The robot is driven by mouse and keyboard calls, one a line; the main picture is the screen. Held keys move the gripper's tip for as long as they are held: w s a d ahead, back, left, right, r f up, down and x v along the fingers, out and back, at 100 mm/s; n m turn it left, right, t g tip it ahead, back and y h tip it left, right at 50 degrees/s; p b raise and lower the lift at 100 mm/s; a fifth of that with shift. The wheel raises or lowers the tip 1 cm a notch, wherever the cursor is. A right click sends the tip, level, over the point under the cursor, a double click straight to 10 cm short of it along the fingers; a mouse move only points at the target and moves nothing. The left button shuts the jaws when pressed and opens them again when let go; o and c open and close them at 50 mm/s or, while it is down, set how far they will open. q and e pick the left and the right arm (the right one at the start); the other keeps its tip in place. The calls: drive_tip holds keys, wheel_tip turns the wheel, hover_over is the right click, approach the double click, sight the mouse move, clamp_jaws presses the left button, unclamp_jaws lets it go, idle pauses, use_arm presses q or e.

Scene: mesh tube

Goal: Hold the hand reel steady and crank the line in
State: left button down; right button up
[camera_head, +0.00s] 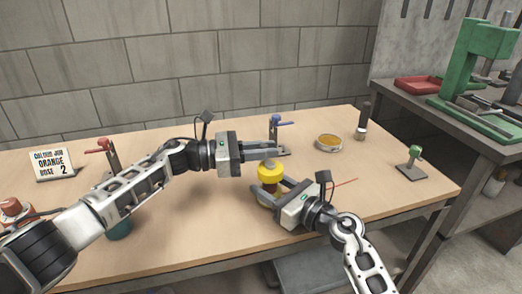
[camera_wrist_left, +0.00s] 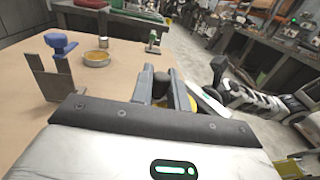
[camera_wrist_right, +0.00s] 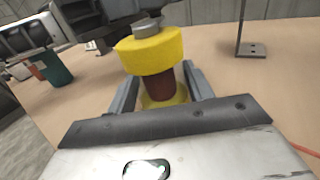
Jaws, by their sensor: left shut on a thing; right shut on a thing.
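The hand reel (camera_head: 269,171) has yellow flanges and stands upright near the table's middle. In the right wrist view its dark red core (camera_wrist_right: 160,82) shows between the upper flange (camera_wrist_right: 150,52) and the lower one. My right gripper (camera_head: 272,190) is shut on the reel from the front, a finger on each side of the core. My left gripper (camera_head: 277,151) is above the reel. In the left wrist view its fingers (camera_wrist_left: 163,88) are closed around a dark knob on top of the reel. A thin red line (camera_head: 346,182) runs off to the right.
A blue-topped stand (camera_head: 275,124) is just behind my left gripper. A yellow dish (camera_head: 328,143), a dark cylinder (camera_head: 364,118) and a green-topped stand (camera_head: 413,160) are to the right. A sign (camera_head: 52,163), red-topped stand (camera_head: 106,150) and teal cup (camera_head: 119,229) are left.

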use_arm(q)
drive_tip(key=shift+w+d+m+g, duration=0.1)
drive_tip(key=shift+w+m+g, duration=0.1)
drive_tip(key=shift+m+g, duration=0.45)
drive_tip(key=shift+w+d+m+g, duration=0.15)
drive_tip(key=shift+m+g, duration=0.2)
drive_tip(key=shift+g, duration=0.5)
drive_tip(key=shift+s+m+g, duration=0.2)
drive_tip(key=shift+m+g, duration=0.1)
drive_tip(key=shift+g, duration=0.2)
drive_tip(key=c, duration=1.4)
unclamp_jaws()
drive_tip(key=shift+a, duration=0.1)
drive_tip(key=a, duration=0.7)
drive_tip(key=shift+w+a, duration=0.1)
